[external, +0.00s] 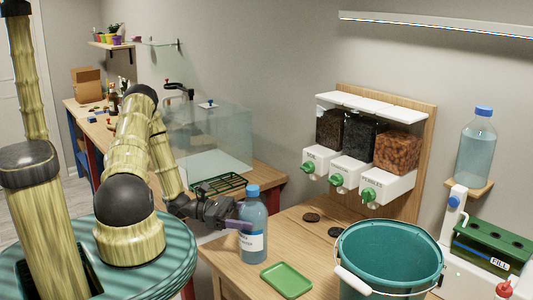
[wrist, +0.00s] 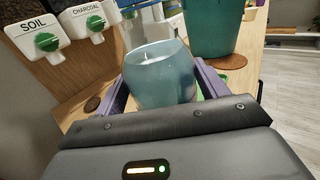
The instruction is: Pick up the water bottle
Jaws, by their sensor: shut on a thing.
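The water bottle (external: 254,243) is translucent blue with a blue cap and a white label. It stands upright near the front edge of the wooden table. My gripper (external: 240,226) reaches it from the left and is shut on its body. In the wrist view the bottle (wrist: 160,77) fills the space between the purple fingers of my gripper (wrist: 163,90). Its base and cap are not clear there. I cannot tell whether its base touches the table.
A green tray (external: 287,279) lies in front of the bottle. A teal bucket (external: 389,262) stands to the right. Dispensers (external: 343,174) hang on the back wall. Another blue bottle (external: 475,150) stands upside-right on a small shelf at the far right. A clear tank (external: 215,135) is behind.

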